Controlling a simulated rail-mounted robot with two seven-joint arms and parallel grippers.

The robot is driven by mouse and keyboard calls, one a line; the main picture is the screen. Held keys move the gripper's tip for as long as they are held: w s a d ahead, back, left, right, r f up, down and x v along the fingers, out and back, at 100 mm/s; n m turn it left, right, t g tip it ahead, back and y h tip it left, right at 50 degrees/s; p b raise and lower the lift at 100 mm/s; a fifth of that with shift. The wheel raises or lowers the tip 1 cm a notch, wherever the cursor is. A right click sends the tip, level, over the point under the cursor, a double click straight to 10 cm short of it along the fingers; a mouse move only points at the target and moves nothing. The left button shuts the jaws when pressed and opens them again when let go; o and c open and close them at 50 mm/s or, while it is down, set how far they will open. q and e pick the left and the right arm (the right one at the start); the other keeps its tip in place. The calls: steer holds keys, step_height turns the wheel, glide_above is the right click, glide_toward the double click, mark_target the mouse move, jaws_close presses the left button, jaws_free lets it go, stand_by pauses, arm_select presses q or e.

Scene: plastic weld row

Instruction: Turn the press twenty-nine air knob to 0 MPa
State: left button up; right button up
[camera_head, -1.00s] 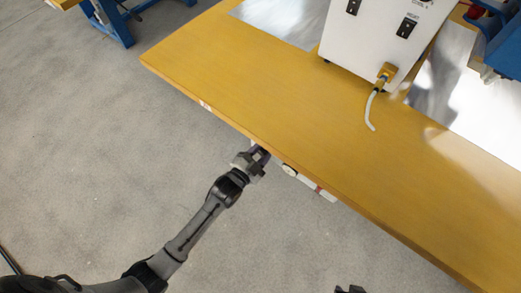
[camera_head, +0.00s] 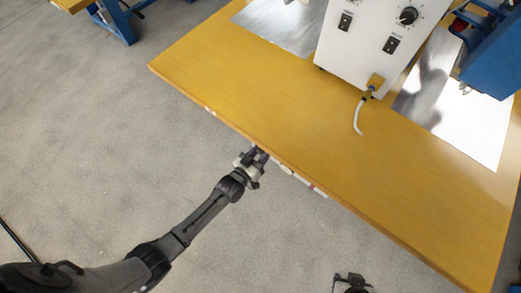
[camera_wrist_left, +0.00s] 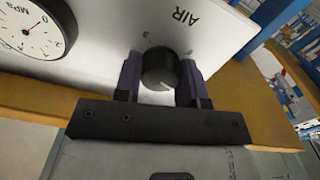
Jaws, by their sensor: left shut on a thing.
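The black air knob (camera_wrist_left: 159,68) sits on a white panel (camera_wrist_left: 100,85) marked AIR in the left wrist view. A pale mark shows low on its face. My left gripper (camera_wrist_left: 160,75) has one dark finger on each side of the knob and is shut on it. In the head view my left gripper (camera_head: 260,152) is at the table's front edge, and the knob is hidden there. A round gauge marked MPa (camera_wrist_left: 28,28) is partly in view, with a 0 near its right side; its reading is unclear. My right gripper (camera_head: 348,278) is empty, its fingers apart, over the floor.
The yellow table (camera_head: 290,125) carries a white control box (camera_head: 360,55) with switches, a dial and a short pale hose (camera_head: 358,118). Metal sheets (camera_head: 455,110) lie on the tabletop. A blue machine part (camera_head: 495,60) stands at the right. The floor before the table is clear.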

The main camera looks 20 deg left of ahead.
arm_select(q)
steer(key=n, duration=0.2)
steer(key=shift+r+n+p, duration=0.1)
steer(key=shift+n+p, duration=0.25)
steer(key=shift+n, duration=0.05)
steer(key=n, duration=0.3)
steer(key=shift+n, duration=0.3)
steer(key=n, duration=0.3)
steer(key=shift+n, duration=1.7)
steer(key=o, duration=0.9)
